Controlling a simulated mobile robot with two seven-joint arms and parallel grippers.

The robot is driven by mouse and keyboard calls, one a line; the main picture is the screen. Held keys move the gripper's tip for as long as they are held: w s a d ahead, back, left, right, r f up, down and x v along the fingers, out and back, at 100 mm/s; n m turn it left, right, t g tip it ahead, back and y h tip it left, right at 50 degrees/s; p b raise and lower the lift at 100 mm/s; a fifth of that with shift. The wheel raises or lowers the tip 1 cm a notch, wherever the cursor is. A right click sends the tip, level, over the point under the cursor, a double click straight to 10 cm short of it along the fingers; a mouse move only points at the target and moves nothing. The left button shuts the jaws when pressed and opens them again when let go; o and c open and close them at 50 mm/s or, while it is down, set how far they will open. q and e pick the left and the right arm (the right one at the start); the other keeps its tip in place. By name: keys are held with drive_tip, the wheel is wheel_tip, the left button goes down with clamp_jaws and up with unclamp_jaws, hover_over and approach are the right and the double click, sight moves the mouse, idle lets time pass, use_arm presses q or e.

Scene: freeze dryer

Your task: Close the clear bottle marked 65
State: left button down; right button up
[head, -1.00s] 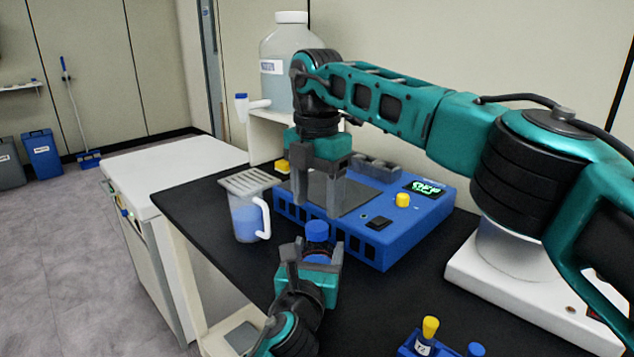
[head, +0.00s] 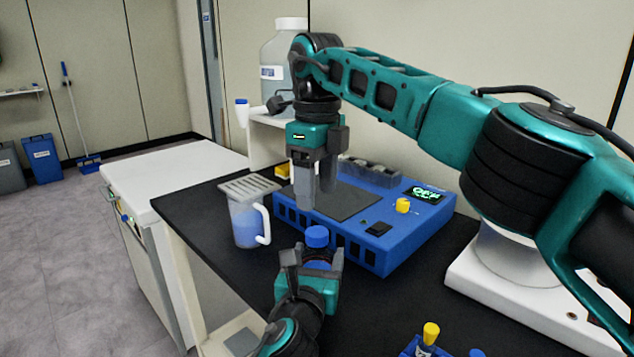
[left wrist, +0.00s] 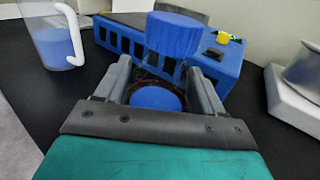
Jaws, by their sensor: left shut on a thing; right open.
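My left gripper (head: 312,260) is shut on the clear bottle, at the near side of the blue device. Only a little of the bottle shows between the fingers, with a blue round area (left wrist: 157,98) there in the left wrist view. A blue cap (head: 317,236) is at the top of the bottle; it also shows large in the left wrist view (left wrist: 174,35). I cannot tell whether it is seated or screwed down. No 65 mark is readable. My right gripper (head: 317,198) is open and empty, pointing down above the device's grey plate, behind and above the cap.
The blue device (head: 352,243) with a yellow knob stands on the black bench. A jug (head: 246,226) of blue liquid under a grey slatted piece stands to its left. A rack (head: 414,347) with a yellow-topped item is at the front right. A large bottle (head: 281,75) stands behind.

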sight(317, 231)
drive_tip(key=shift+r+n, duration=0.1)
drive_tip(key=shift+n, duration=0.7)
drive_tip(key=shift+f, duration=4.05)
drive_tip(key=c, duration=1.1)
drive_tip(key=o, duration=1.2)
drive_tip(key=shift+r, duration=0.15)
wheel_tip(317, 231, up, 12)
drive_tip(key=shift+f, duration=0.1)
